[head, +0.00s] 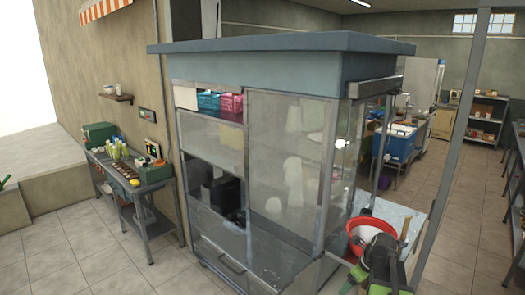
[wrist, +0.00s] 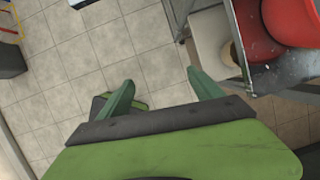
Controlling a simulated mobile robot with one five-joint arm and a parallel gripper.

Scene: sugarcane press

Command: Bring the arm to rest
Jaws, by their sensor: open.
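My gripper (wrist: 164,90) shows in the wrist view with its two green fingers spread apart. Nothing is between them; floor tiles show through the gap. In the head view my green and dark arm is at the lower right, in front of the glass-walled booth (head: 290,180). The fingertips are hard to make out there. A red bowl (head: 372,238) with a pale inside stands on the booth's side counter, just behind my arm. In the wrist view a red rounded surface (wrist: 290,22) is at the upper right, apart from the fingers.
A speckled counter (wrist: 285,75) lies close to the right finger in the wrist view. A grey post (head: 452,145) rises right of my arm. A workbench with bottles (head: 120,165) stands at the left wall. A blue cooler (head: 399,142) is farther back. Tiled floor (head: 85,262) is open at left.

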